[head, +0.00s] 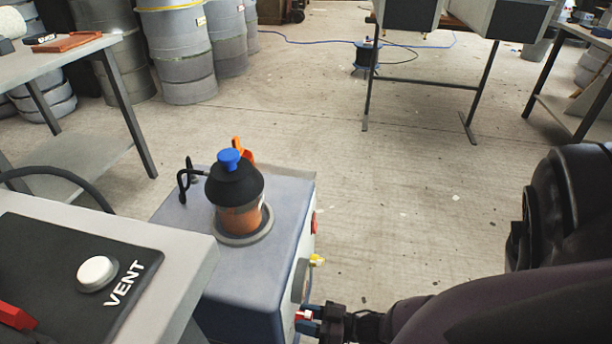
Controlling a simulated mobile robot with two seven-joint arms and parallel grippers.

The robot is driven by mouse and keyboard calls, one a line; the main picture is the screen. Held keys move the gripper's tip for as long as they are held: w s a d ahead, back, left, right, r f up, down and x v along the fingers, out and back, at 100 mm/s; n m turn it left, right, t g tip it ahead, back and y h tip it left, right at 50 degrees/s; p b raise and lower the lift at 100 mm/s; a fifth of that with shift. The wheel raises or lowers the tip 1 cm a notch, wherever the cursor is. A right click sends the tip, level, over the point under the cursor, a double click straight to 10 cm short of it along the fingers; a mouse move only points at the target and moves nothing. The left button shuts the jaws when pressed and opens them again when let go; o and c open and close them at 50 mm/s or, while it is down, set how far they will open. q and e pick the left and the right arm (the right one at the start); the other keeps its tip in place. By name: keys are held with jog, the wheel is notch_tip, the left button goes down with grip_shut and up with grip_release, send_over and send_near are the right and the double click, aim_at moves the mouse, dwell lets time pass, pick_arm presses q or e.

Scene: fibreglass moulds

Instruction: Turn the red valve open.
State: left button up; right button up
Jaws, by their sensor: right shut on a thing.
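My right gripper (308,320) reaches in from the lower right and is shut at the right side face of the grey-blue box (265,270). A small red part, which looks like the red valve (301,315), shows between its fingertips. Most of the valve is hidden by the fingers and the steep angle, so how far it is turned cannot be told. A yellow part (317,260) and another red part (314,222) stick out higher up on the same face. My left gripper is not in view.
A pot with a black top and blue knob (230,158) stands on the box. A grey panel with a VENT button (97,273) and a red handle (15,316) is at the lower left. Drums (180,50) and a workbench (60,65) stand behind. Open floor lies beyond the box.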

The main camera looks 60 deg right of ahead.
jog(key=m, duration=0.5)
jog(key=shift+m, duration=0.7)
jog(key=o, duration=0.9)
jog(key=shift+d, duration=0.1)
pick_arm(q)
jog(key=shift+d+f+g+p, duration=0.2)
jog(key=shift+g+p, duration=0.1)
jog(key=shift+p, duration=0.4)
pick_arm(e)
jog(key=v, duration=1)
jog(key=shift+s+d+f, duration=0.1)
jog(key=shift+s+d, duration=0.05)
jog(key=shift+s, duration=0.2)
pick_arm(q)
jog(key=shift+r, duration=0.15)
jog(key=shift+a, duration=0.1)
